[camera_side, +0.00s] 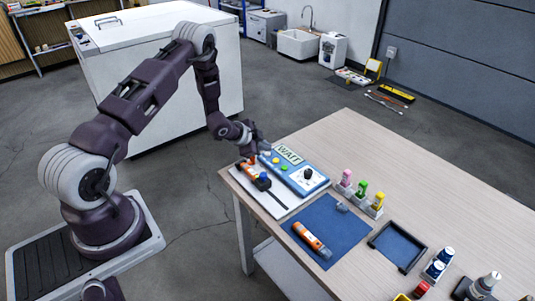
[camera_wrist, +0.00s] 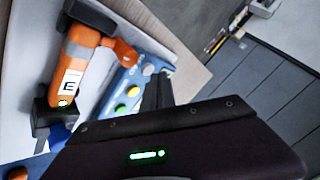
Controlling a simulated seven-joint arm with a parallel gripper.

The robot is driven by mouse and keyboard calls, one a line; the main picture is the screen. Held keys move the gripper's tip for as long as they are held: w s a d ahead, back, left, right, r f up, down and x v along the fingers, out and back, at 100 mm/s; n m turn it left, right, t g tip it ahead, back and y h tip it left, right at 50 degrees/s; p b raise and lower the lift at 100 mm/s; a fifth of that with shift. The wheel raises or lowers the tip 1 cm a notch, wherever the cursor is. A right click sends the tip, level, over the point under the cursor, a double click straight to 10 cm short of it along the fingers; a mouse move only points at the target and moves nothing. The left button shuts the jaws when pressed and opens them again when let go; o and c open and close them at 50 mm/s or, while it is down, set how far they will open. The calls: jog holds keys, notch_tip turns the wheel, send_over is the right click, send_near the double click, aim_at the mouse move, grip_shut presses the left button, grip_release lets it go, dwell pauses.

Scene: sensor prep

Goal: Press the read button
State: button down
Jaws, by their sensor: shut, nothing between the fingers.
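The blue instrument box (camera_side: 312,184) lies on the table with a display reading WAIT (camera_side: 289,154), a dark knob (camera_side: 307,174) and a row of buttons. My gripper (camera_side: 264,148) is shut and empty, above the far-left end of the box. In the wrist view its dark fingertips (camera_wrist: 159,77) are beside the pale button; I cannot tell whether they touch it.
An orange sensor (camera_wrist: 75,62) labelled E sits in a dark holder close beside the box. Another orange sensor (camera_side: 312,240) lies on a blue mat (camera_side: 337,228). Several capped bottles (camera_side: 361,189) and an empty dark tray (camera_side: 398,246) stand to the right. The table's far side is clear.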

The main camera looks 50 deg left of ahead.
jog(key=shift+r, duration=0.35)
jog(key=shift+r, duration=0.1)
jog(key=shift+r, duration=2.45)
jog(key=shift+r, duration=0.25)
notch_tip(320, 180, up, 10)
jog(key=n+y, duration=0.1)
jog(key=n, duration=0.1)
send_over(266, 154)
jog(key=d, duration=0.2)
jog(key=s+d+r+n+g+y, duration=0.1)
jog(key=s+d+r, duration=0.2)
jog(key=r, duration=0.3)
jog(key=s+d+r+n, duration=0.1)
jog(key=s+d+r, duration=0.1)
jog(key=s+r, duration=0.3)
jog(key=s+d+r+n+g+h, duration=0.1)
jog(key=s+d+r, duration=0.1)
jog(key=s+d, duration=0.3)
jog(key=s+d+r+n+h, duration=0.1)
jog(key=s+d, duration=0.4)
jog(key=s, duration=0.8)
jog(key=s+d+r+n+g+h, duration=0.1)
jog(key=s+d+r, duration=0.3)
jog(key=s, duration=0.5)
jog(key=shift+s+d+n+g, duration=0.3)
jog(key=shift+s+d+n, duration=0.1)
jog(key=shift+d, duration=0.5)
